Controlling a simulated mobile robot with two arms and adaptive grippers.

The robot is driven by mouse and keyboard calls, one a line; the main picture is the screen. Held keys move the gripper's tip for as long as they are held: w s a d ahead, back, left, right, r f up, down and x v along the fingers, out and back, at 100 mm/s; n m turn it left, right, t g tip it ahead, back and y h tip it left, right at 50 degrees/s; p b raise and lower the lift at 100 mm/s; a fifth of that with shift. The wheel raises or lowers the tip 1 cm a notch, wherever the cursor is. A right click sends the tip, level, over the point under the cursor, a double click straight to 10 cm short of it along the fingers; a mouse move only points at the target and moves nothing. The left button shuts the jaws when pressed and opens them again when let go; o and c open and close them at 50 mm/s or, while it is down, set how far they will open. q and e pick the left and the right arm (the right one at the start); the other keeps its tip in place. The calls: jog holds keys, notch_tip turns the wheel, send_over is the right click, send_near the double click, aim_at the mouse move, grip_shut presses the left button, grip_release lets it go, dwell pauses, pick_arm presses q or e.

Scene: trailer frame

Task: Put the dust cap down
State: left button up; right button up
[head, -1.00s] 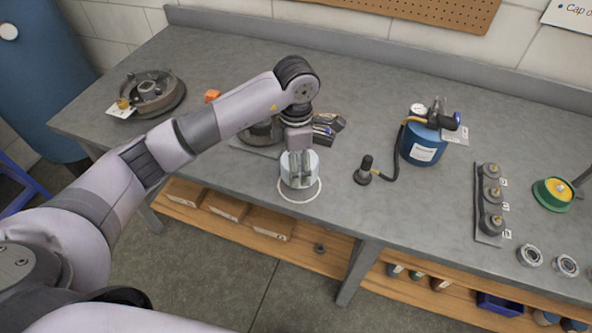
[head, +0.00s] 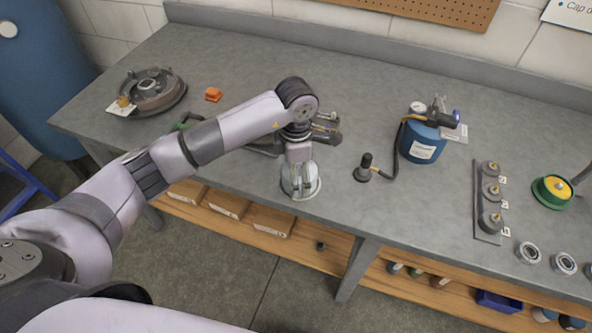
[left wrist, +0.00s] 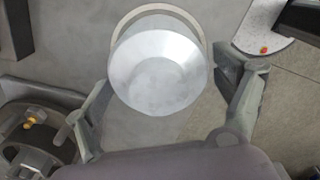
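The dust cap (head: 290,183) is a silver round cap at the front edge of the grey bench. In the left wrist view the dust cap (left wrist: 160,75) is a pale disc between my fingers. A white ring mark (head: 318,190) on the bench shows around its edge. The cap sits over the ring, slightly offset from it; I cannot tell whether it touches the bench. My left gripper (head: 299,178) points down, with a finger close against each side of the cap, and appears shut on it. It also shows in the left wrist view (left wrist: 163,78). My right gripper is out of view.
Behind my left wrist is a partly hidden hub with dark parts (head: 327,130). A blue canister (head: 422,143) with a hose and black nozzle (head: 364,170) stands to the right. A brake drum (head: 150,92) and an orange block (head: 213,94) lie to the left. The bench's front edge is close.

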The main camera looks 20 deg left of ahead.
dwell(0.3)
pick_arm(q)
jog(key=shift+r, duration=0.25)
jog(key=shift+w+r, duration=0.1)
jog(key=shift+r, duration=0.25)
notch_tip(320, 180, up, 11)
jog(key=shift+r+b, duration=0.1)
jog(key=shift+b, duration=1.1)
